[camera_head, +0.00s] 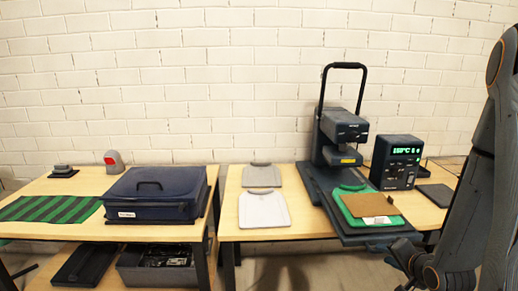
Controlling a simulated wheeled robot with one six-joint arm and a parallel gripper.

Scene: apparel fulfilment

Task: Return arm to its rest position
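My arm (483,190) stands along the right edge, dark grey with orange rings, bent low at its lower part. The dark part at its lower end, at the front of the right table, looks like my gripper (398,268). It is small and dark, and I cannot tell whether its fingers are open or shut. I see nothing clearly held in it. It is in front of and below the heat press, apart from the garments on the table as far as I can see.
A heat press (343,130) stands on the right table (290,222), with a green garment (350,205) and brown sheet (371,205) on its lower plate. A control box (396,162) is beside it. Two folded shirts (264,211) lie left. A navy case (155,195) sits on the left table (60,230).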

